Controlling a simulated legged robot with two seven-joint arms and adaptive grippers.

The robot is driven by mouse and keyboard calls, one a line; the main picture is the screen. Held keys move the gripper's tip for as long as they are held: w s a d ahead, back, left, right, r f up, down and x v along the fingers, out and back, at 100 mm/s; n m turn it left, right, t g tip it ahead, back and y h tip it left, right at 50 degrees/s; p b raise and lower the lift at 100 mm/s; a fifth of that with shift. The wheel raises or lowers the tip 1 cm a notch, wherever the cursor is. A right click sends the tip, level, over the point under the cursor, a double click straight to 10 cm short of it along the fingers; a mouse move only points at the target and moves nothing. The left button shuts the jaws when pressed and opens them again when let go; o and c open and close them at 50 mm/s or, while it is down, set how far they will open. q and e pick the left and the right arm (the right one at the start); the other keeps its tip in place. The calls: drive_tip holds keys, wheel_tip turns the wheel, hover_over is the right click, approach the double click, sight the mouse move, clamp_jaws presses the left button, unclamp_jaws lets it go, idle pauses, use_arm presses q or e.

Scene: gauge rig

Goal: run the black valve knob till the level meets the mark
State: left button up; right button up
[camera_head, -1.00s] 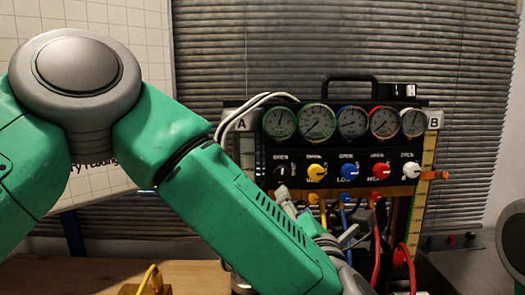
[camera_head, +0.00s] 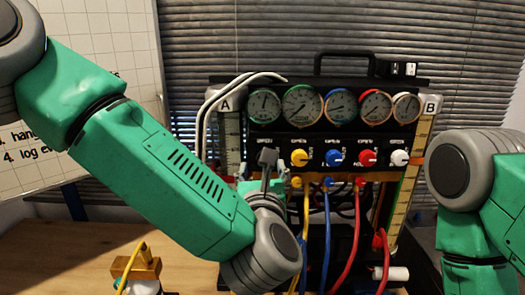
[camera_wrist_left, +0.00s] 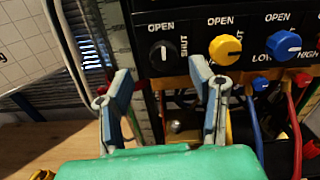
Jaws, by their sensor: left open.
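The black valve knob (camera_wrist_left: 162,54) is on the panel's left end in the left wrist view, its white pointer line upright, beside the words OPEN and SHUT. In the head view my left gripper covers it. My left gripper (camera_wrist_left: 162,82) is open and empty, its fingers below the knob and spread to either side; it also shows in the head view (camera_head: 256,164). Scale column A (camera_head: 229,142) stands at the panel's left and column B (camera_head: 412,158) at its right. I cannot read a level in either. My right gripper is outside the views.
Yellow (camera_head: 299,158), blue (camera_head: 333,158), red (camera_head: 367,158) and white (camera_head: 399,158) knobs sit right of the black one, below several gauges. Coloured hoses hang beneath. A yellow-handled item (camera_head: 137,268) stands on the wooden table (camera_head: 60,262).

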use_arm(q)
drive_tip(key=w, duration=0.1)
drive_tip(key=w+p, duration=0.1)
drive_tip(key=w, duration=0.1)
drive_tip(key=w+d, duration=0.1)
drive_tip(key=w, duration=0.1)
drive_tip(key=shift+w, duration=0.15)
drive_tip(key=shift+a, duration=0.1)
drive_tip(key=shift+a, duration=0.1)
drive_tip(key=shift+a, duration=0.1)
drive_tip(key=c, duration=0.4)
clamp_jaws()
